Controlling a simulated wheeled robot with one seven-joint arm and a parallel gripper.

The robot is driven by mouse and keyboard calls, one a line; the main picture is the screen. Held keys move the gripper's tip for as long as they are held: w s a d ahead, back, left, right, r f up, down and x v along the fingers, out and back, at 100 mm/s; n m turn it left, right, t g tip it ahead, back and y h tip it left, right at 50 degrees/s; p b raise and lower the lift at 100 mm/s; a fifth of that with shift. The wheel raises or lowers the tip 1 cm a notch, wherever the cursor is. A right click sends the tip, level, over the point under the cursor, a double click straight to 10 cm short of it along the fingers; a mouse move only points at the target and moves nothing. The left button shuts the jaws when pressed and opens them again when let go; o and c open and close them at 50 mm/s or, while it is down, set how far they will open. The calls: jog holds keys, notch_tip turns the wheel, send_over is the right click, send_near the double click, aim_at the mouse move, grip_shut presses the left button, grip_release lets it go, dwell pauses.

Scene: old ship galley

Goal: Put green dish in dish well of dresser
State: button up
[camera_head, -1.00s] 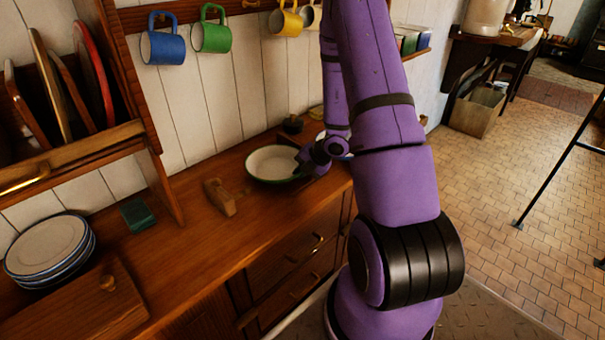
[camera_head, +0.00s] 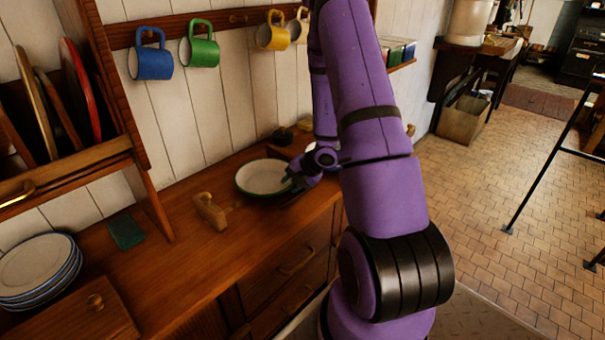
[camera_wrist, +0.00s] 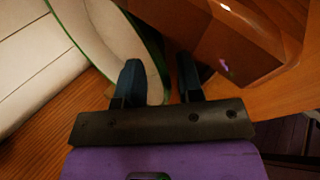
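The green dish (camera_head: 256,181), cream-white inside with a green rim, lies on the wooden dresser top in the head view. My gripper (camera_head: 292,180) is at its right edge. In the wrist view my gripper (camera_wrist: 160,80) has its two dark fingers apart; the left finger overlaps the dish's pale inside (camera_wrist: 105,35) and the right finger is outside its edge. I cannot tell whether either finger touches it. The dresser's dish rack (camera_head: 75,173) stands at the left, holding several upright plates, one with a red edge. The inside of its slots is partly hidden.
A wooden block (camera_head: 211,212) and a dark green block (camera_head: 126,231) lie between dish and rack. A stack of blue-rimmed plates (camera_head: 38,270) is at front left. Blue (camera_head: 151,55), green (camera_head: 200,46) and yellow mugs (camera_head: 272,32) hang above. A brown wooden piece (camera_wrist: 215,35) is close to my right finger.

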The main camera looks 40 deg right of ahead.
jog(key=v, duration=1.1)
jog(key=s+a+r+n+g+y, duration=0.2)
jog(key=a+r+n, duration=1.65)
jog(key=n, duration=0.55)
jog(key=s+a+r+n+h, duration=0.2)
jog(key=s+r+n, duration=0.3)
jog(key=n, duration=0.7)
jog(key=s+a+r+n+h, duration=0.3)
jog(key=s+r+n, duration=0.3)
jog(key=s+n, duration=0.4)
jog(key=a+n, duration=0.1)
jog(key=n, duration=0.2)
